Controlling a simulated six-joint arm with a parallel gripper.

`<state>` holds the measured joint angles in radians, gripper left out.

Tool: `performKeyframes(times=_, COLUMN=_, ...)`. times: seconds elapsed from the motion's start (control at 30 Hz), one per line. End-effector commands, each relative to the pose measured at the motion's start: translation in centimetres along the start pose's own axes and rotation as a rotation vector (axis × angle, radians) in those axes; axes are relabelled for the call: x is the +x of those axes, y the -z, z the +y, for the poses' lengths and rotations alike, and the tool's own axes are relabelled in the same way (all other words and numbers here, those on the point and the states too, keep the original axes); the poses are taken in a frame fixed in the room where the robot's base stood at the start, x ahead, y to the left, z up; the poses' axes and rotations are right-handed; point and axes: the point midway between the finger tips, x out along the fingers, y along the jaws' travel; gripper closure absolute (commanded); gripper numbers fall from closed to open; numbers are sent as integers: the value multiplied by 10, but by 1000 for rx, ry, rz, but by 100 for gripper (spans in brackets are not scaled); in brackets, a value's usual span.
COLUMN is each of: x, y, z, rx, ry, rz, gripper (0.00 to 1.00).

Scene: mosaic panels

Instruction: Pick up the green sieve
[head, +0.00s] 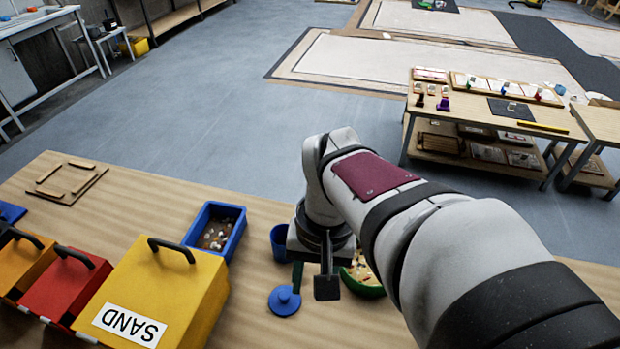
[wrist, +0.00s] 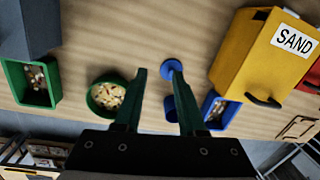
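A round green vessel (wrist: 107,95) filled with pale and coloured bits is left of my fingers in the wrist view. In the head view this green vessel (head: 364,284) is partly hidden behind my arm. I cannot tell whether it is the green sieve, and no other clear sieve in green shows. My gripper (wrist: 158,70) is open and empty above the table, its two dark green fingers apart. In the head view my gripper (head: 312,280) hangs between a round blue piece (head: 284,301) and the green vessel.
A blue cup (head: 279,243) and a blue bin (head: 232,238) with bits stand near the yellow SAND box (head: 165,290). A green rectangular bin (wrist: 40,92) with bits is at the far left in the wrist view. The tabletop behind the boxes is mostly clear.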

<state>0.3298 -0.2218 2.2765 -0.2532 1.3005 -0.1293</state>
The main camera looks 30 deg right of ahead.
Motion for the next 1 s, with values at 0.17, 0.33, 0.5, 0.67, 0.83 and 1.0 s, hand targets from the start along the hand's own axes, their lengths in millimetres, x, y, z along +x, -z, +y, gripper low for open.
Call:
performKeyframes(times=0.17, x=16, y=134, z=122, rx=169, ry=-56, rz=38, gripper=60)
performKeyframes(times=0.33, x=34, y=168, z=200, rx=224, ry=-84, rz=50, gripper=60)
performKeyframes(times=0.5, x=43, y=170, z=205, rx=226, ry=-86, rz=49, gripper=60)
performKeyframes(times=0.67, x=88, y=170, z=208, rx=227, ry=-84, rz=45, gripper=60)
performKeyframes(times=0.83, x=128, y=173, z=211, rx=226, ry=-85, rz=47, gripper=60)
performKeyframes(times=1.0, x=151, y=174, z=211, rx=225, ry=-85, rz=48, gripper=60)
